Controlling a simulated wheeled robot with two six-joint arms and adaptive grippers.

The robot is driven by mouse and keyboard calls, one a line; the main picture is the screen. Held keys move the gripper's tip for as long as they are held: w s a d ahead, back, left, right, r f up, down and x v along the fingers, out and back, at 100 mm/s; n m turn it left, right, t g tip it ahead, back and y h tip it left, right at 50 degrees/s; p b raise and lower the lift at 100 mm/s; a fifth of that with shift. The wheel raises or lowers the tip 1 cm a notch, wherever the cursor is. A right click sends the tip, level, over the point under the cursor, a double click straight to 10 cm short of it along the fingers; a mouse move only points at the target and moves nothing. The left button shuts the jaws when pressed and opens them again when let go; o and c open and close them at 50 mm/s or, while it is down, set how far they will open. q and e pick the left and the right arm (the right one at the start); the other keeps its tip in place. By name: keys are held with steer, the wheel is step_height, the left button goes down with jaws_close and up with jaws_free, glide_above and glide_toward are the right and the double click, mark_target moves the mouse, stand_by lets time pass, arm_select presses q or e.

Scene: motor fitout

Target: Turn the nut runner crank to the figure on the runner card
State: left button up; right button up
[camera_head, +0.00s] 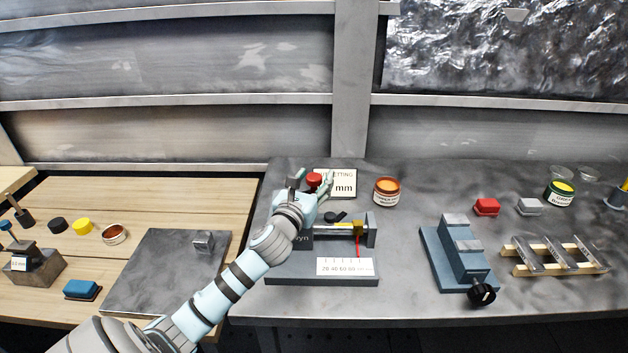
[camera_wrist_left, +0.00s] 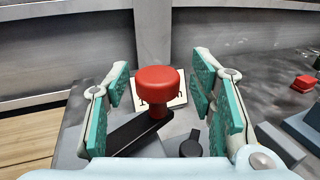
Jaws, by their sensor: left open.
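The nut runner (camera_head: 368,268) stands on the grey bench, with a numbered scale strip (camera_head: 346,267) on its front and a red pointer (camera_head: 359,228) towards its right end. Its crank has a red knob (camera_head: 314,180), seen larger in the left wrist view (camera_wrist_left: 157,85), on a dark crank arm (camera_wrist_left: 138,130). My left gripper (camera_head: 312,187) is open, its teal-padded fingers on either side of the knob with gaps visible. The white runner card (camera_head: 346,187) stands behind; "SETTING" and "mm" show, but the figure is hidden behind the gripper. My right gripper is out of view.
An orange-topped can (camera_head: 387,191) stands right of the card. A blue vise-like fixture (camera_head: 457,262), a red block (camera_head: 486,206) and a wooden rack (camera_head: 556,257) are further right. A grey plate (camera_head: 160,275) lies left on the wooden bench.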

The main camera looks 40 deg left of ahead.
arm_select(q)
steer(key=shift+s+r, duration=0.2)
steer(key=shift+s, duration=0.3)
steer(key=shift+c, duration=0.5)
steer(key=c, duration=0.3)
jaws_close()
steer(key=shift+d+r+m+h+p, duration=0.1)
steer(key=shift+r+m+h+p, duration=0.15)
steer(key=shift+h+p, duration=0.45)
steer(key=shift+s+f+m+p, duration=0.1)
steer(key=shift+m+p, duration=0.15)
steer(key=shift+p, duration=0.2)
steer(key=shift+d+f, duration=0.1)
steer(key=shift+f, duration=0.1)
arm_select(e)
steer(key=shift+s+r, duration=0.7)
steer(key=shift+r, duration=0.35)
arm_select(q)
steer(key=shift+o, duration=2)
jaws_free()
